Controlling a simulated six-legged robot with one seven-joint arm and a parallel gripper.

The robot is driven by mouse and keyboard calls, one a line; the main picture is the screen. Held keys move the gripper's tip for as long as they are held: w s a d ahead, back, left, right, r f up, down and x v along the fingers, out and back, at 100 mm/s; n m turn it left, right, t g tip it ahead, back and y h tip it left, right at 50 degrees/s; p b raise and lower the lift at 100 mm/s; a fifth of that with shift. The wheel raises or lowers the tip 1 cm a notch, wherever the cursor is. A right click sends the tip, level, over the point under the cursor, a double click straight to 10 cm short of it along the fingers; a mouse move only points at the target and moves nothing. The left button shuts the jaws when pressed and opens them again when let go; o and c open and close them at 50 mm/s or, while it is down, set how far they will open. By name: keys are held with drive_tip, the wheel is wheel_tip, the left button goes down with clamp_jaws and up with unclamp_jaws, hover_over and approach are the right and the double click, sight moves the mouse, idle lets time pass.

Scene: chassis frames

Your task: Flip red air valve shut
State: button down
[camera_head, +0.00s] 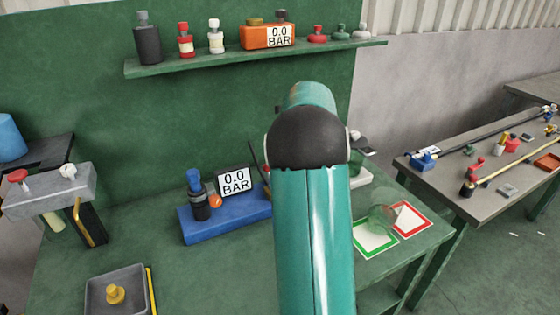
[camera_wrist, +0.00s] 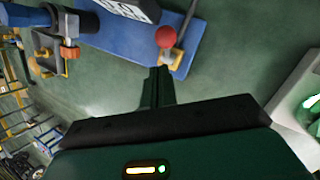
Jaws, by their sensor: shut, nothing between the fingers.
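The red air valve shows in the wrist view as a round red knob (camera_wrist: 165,37) by a brass-coloured fitting (camera_wrist: 174,58), at the edge of the blue base (camera_wrist: 125,40). My gripper (camera_wrist: 159,72) is shut and empty, with its fingertips just below the knob in the picture, close to the fitting. I cannot tell whether they touch it. In the head view my arm hides the gripper and most of the valve. The blue base (camera_head: 228,226) there carries a display (camera_head: 234,182) reading 0.0 BAR and a black-and-blue bottle-like part (camera_head: 198,197).
A green shelf (camera_head: 200,63) above holds small bottles and an orange gauge (camera_head: 267,36). A grey tray (camera_head: 117,289) lies front left. Green-framed (camera_head: 374,238) and red-framed (camera_head: 411,220) cards lie right of my arm. A second table (camera_head: 480,205) with rods stands further right.

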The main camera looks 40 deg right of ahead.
drive_tip(key=shift+r, duration=0.3)
drive_tip(key=w+d+v, duration=0.1)
drive_tip(key=v, duration=1.2)
drive_tip(key=shift+d, duration=0.15)
drive_tip(key=shift+f, duration=0.1)
